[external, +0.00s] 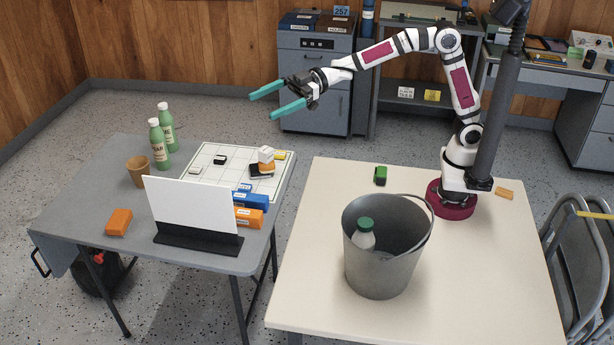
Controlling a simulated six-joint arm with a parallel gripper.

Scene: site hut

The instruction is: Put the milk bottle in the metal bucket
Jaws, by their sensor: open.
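The metal bucket (376,267) stands upright on the cream table, its handle resting at the right side of the rim. A white milk bottle with a green cap (365,234) is inside the bucket, leaning near the left wall; its lower part is hidden by the bucket. My gripper (259,105) has two teal fingers spread open and empty. It is raised high in the air, left of and well above the bucket, apart from everything.
The grey table (70,205) at the left holds two green bottles (160,143), a brown cup (139,171), a white panel (192,207) on a black stand, a gridded board (212,160) and several blocks. A small green block (381,176) lies behind the bucket. The cream table's front right is clear.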

